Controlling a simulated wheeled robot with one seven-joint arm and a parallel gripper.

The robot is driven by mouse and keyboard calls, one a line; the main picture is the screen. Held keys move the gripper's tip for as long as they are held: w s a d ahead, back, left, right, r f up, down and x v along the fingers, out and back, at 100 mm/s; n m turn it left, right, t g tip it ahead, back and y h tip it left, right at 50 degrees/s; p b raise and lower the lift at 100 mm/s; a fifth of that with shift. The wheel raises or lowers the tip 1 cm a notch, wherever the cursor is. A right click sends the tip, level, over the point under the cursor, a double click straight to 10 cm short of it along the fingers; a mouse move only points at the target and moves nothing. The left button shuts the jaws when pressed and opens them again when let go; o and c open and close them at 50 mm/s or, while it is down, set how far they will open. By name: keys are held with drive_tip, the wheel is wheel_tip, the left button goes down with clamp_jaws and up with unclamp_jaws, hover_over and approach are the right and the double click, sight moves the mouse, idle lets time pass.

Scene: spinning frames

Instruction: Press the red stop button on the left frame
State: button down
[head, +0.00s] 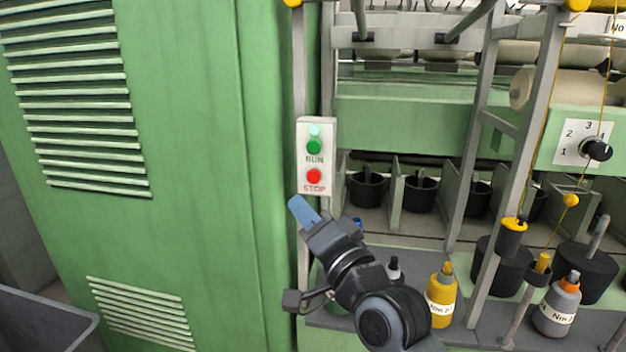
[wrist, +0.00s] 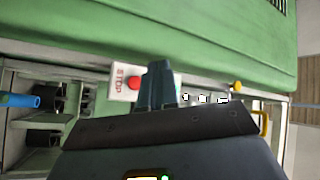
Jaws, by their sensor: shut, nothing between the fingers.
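The red stop button (head: 314,176) sits low on a white control plate (head: 303,160) fixed to a grey post, above the word STOP. A green run button (head: 313,146) and a lit pale green lamp are above it. My gripper (head: 298,203) is shut and empty, its blue fingertips just below and left of the plate in the head view. In the wrist view the red button (wrist: 134,83) shows left of my closed fingers (wrist: 158,66), which hide part of the plate. I cannot tell how far the fingertips are from the plate in depth.
A green cabinet (head: 200,150) with vents fills the left. Yellow (head: 441,298) and grey-orange (head: 558,305) bottles stand on a shelf at lower right. Black pots (head: 420,192), a slanted grey post and a numbered dial (head: 596,149) are to the right.

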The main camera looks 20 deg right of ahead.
sight(314, 177)
drive_tip(key=shift+w+d+b, duration=0.8)
drive_tip(key=shift+w+b, duration=0.05)
drive_tip(key=shift+w, duration=0.25)
drive_tip(key=shift+w+d+b, duration=0.85)
drive_tip(key=shift+w+b, duration=0.05)
drive_tip(key=shift+w, duration=0.25)
drive_tip(key=shift+w+d+b, duration=0.8)
drive_tip(key=shift+w+b, duration=0.05)
drive_tip(key=shift+w, duration=0.25)
drive_tip(key=shift+d, duration=0.1)
drive_tip(key=shift+w+d, duration=0.15)
drive_tip(key=shift+w, duration=0.15)
drive_tip(key=shift+w+d+b, duration=0.3)
drive_tip(key=shift+w+b, duration=0.1)
drive_tip(key=shift+b, duration=0.05)
drive_tip(key=shift+s+a, duration=0.1)
idle(0.5)
drive_tip(key=shift+s+a+p, duration=0.4)
drive_tip(key=shift+s+p, duration=0.2)
drive_tip(key=shift+s, duration=0.05)
